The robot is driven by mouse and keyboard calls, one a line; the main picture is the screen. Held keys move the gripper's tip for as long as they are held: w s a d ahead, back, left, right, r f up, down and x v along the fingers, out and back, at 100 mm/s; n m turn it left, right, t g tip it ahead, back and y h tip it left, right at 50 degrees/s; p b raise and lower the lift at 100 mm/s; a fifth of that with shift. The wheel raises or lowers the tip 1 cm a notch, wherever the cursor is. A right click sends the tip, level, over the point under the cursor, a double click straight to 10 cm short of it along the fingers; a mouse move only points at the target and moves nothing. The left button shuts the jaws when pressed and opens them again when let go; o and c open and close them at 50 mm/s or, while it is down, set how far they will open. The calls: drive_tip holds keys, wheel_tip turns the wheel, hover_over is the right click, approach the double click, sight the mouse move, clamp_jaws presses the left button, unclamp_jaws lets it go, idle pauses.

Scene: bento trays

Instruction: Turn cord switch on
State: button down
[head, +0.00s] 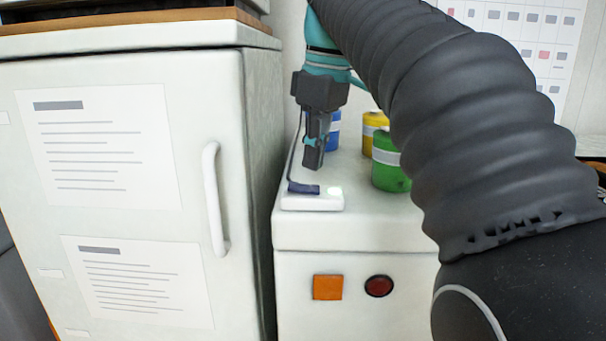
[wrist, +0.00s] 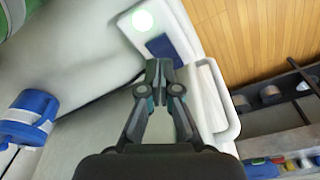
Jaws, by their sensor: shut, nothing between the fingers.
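The cord switch is a small white block (head: 312,201) on the front left of the white cabinet top. It has a dark blue rocker or plug part (head: 303,188) on its left and a glowing pale green light (head: 335,190) on its right. The white block also shows in the wrist view (wrist: 183,32), with its lit round lamp (wrist: 142,20) and blue part (wrist: 163,47). My gripper (head: 312,165) is shut and empty, pointing down just above and behind the switch. In the wrist view its closed fingertips (wrist: 159,66) appear close to the blue part; I cannot tell whether they touch.
Blue (head: 333,130), yellow (head: 371,130) and green (head: 388,165) containers stand behind and right of the switch. A tall white cabinet (head: 225,90) with a handle stands to the left. An orange square (head: 327,287) and red button (head: 379,286) are on the front face below.

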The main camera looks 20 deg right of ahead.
sight(314, 188)
drive_tip(key=shift+r+p, duration=1.35)
drive_tip(key=shift+r, duration=0.65)
